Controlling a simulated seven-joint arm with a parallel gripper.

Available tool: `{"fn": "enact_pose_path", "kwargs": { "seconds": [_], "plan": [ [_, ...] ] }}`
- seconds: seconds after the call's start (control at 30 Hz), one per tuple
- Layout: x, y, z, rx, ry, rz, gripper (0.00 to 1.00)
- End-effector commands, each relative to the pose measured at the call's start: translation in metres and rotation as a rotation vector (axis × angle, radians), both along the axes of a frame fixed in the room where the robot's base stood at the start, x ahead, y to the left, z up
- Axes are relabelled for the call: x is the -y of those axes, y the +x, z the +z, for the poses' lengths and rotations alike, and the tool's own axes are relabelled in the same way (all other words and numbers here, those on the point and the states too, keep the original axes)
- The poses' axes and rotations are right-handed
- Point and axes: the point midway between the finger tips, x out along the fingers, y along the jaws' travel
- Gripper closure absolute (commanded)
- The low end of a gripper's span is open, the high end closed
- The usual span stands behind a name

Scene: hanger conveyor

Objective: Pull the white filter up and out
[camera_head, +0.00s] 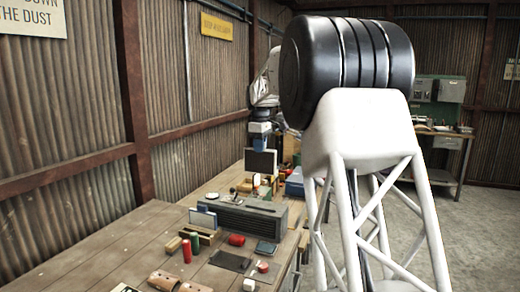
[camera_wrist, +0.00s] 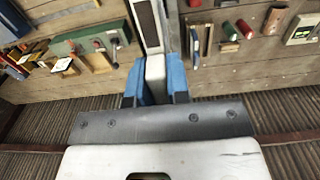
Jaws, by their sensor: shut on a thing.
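My gripper (camera_wrist: 155,84) has its blue fingers shut on the white filter (camera_wrist: 154,66). In the wrist view, a pale edge of it lies between the fingertips, and a dark panel with a pale frame stretches away beyond them. In the head view, my gripper (camera_head: 260,144) is over the far part of the bench, with the dark-faced panel (camera_head: 261,163) hanging upright below the fingers. Its lower edge is close to small objects in the picture; whether it touches anything there cannot be told.
A long grey slotted unit (camera_head: 238,219) stands on the wooden bench (camera_head: 120,240), nearer than the panel. Red cylinders (camera_head: 187,251), a dark flat plate (camera_head: 230,261) and several small blocks lie around it. The bench's near left is clear. A corrugated wall (camera_head: 70,110) runs along the left.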

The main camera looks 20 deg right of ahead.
Motion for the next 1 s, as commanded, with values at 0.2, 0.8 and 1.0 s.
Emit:
{"fn": "enact_pose_path", "kwargs": {
  "seconds": [0.2, 0.8, 1.0],
  "plan": [
    [0.000, 0.000, 0.006, 0.001, -0.001, 0.000, 1.00],
    [0.000, 0.000, 0.024, 0.001, 0.000, 0.000, 1.00],
    [0.000, 0.000, 0.029, 0.001, -0.001, 0.000, 1.00]
  ]
}}
